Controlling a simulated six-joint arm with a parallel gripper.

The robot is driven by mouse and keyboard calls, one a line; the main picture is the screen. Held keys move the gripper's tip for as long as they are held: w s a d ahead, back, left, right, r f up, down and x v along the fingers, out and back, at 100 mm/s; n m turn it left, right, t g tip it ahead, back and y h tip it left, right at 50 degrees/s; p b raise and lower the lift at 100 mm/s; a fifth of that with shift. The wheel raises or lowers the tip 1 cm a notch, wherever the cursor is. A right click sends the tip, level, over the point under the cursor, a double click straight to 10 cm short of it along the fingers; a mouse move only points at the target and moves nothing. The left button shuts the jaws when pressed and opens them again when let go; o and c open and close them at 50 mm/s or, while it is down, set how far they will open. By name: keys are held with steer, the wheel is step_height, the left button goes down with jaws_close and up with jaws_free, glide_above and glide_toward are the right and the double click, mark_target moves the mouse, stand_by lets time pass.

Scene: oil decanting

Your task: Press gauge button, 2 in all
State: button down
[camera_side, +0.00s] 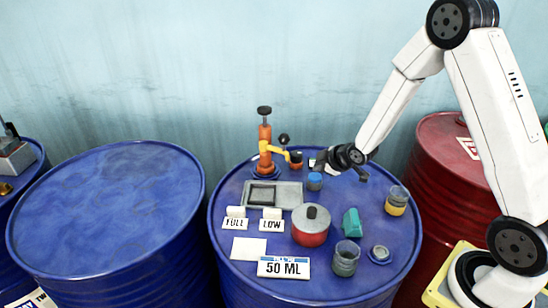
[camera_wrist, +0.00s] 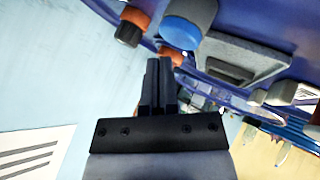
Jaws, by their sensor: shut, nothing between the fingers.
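A small grey cylinder with a blue top (camera_side: 315,181) stands on the blue drum, right of the grey tray. It also shows in the wrist view (camera_wrist: 180,33), near the top, beyond my fingertips. I cannot tell for sure whether it is the gauge button. My gripper (camera_side: 321,160) is above and just behind that blue top in the side view, with its fingers pointing left. In the wrist view its two dark fingers (camera_wrist: 159,65) are together with nothing between them. I see no contact with the blue top.
An orange hand pump (camera_side: 265,150) with a yellow spout stands at the drum's back. A grey tray (camera_side: 288,192), red pot (camera_side: 310,228), teal block (camera_side: 351,222), jars (camera_side: 345,262) and FULL, LOW and 50 ML cards (camera_side: 283,267) crowd the top. The left drum (camera_side: 105,205) is bare.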

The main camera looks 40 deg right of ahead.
mark_target(318, 177)
steer(key=shift+r, duration=2.4)
stand_by(0.9)
step_height(318, 177, up, 4)
steer(key=shift+f, duration=0.1)
stand_by(0.4)
steer(key=shift+f, duration=0.15)
steer(key=shift+f, duration=4.25)
steer(key=shift+f, duration=0.45)
